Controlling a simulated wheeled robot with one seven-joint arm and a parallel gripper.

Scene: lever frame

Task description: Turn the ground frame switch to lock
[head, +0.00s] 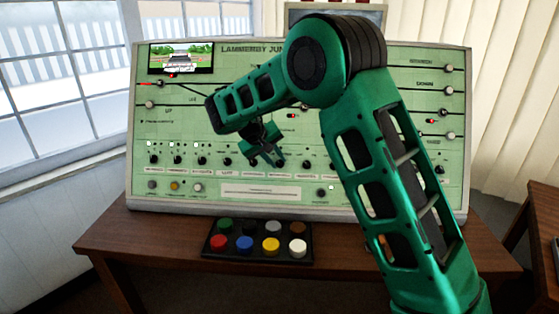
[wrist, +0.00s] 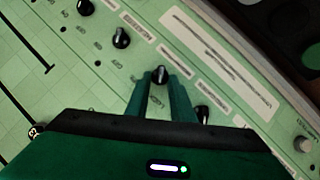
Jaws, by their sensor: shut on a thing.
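The green panel (head: 300,190) carries a row of small black rotary knobs above pale label strips. My gripper (head: 266,160) is at this row, near the middle of the panel, in the head view. In the wrist view, the two green fingers of my gripper (wrist: 160,82) are shut on one black knob (wrist: 160,75), one finger on each side. The knob shows a light pointer mark. The lettering is too small to read, so I cannot tell from the label whether this is the ground frame switch. In the head view my gripper largely hides this knob.
Other black knobs (wrist: 121,38) sit close on one side, and another knob (wrist: 202,114) is close on the other, partly hidden by my gripper. A black tray (head: 208,251) of coloured round pieces lies on the brown desk (head: 160,245). A small screen (head: 181,58) is at upper left.

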